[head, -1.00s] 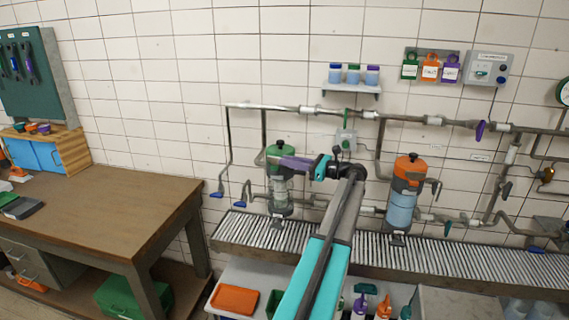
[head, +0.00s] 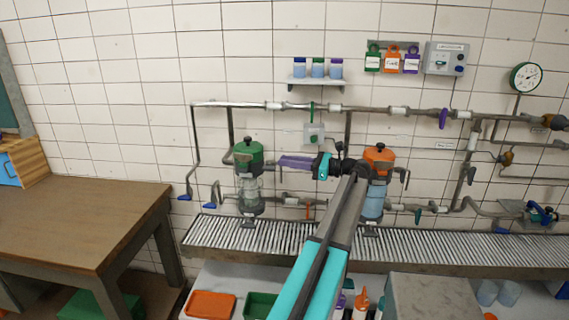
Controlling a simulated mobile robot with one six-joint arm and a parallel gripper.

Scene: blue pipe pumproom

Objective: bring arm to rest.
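My arm reaches up from the bottom of the head view, and its wrist bends to the left in front of the pipework. My gripper (head: 284,161) points left, between the green-topped canister (head: 249,155) and the orange-topped canister (head: 378,158). My wrist covers part of the pipework and overlaps the left edge of the orange-topped canister.
A slatted metal drain shelf (head: 470,243) runs below the pipes. A wooden table (head: 80,225) stands at left. An orange tray (head: 210,304) is low in front.

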